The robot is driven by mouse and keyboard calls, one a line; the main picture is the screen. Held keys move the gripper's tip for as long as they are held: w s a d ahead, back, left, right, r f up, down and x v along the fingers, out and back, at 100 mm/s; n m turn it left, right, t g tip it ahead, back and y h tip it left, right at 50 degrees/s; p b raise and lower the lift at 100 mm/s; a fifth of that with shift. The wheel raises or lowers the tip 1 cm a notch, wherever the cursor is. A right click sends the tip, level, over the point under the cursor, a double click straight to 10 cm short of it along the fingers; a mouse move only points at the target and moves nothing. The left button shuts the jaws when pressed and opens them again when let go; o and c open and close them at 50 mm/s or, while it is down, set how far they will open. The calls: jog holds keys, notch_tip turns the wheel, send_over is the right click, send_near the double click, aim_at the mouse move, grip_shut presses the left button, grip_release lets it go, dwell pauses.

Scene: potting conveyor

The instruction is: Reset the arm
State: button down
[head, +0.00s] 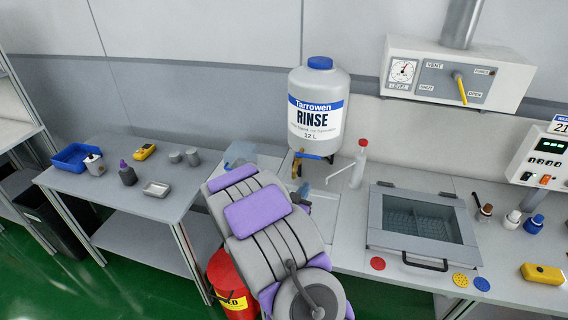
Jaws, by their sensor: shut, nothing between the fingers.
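My arm, grey with purple pads and black cables, rises from the bottom centre of the head view and leans up to the left in front of the bench. I make out no gripper fingers. The arm's bulk covers part of the bench behind it, and small dark and bluish parts at its right edge are too unclear to name.
A rinse jug (318,105) with a blue cap stands behind the arm. A side table (125,205) at left holds a blue tray (76,157). A red bin (229,285) stands below.

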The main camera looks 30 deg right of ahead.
jog(key=w+a+n+y, duration=0.25)
jog(key=a+y, duration=0.65)
jog(key=a, duration=0.5)
jog(key=s+a+r+n+g+y, duration=0.1)
jog(key=s+a+n+y, duration=0.2)
jog(key=a, duration=0.4)
jog(key=s+a+r+n+g+y, duration=0.1)
jog(key=s+a+r+y, duration=0.2)
jog(key=a, duration=0.4)
jog(key=s+r+n+g, duration=0.1)
jog(key=s+g, duration=0.2)
jog(key=s, duration=0.7)
jog(key=s+a+r+n+g, duration=0.1)
jog(key=s+r+n+g, duration=0.1)
jog(key=s, duration=0.9)
jog(key=s+a+r+n+g, duration=0.1)
jog(key=s+r+n+g, duration=0.1)
jog(key=s, duration=0.8)
jog(key=shift+s+g+y, duration=0.15)
jog(key=shift+g+y, duration=0.15)
jog(key=shift+g, duration=0.6)
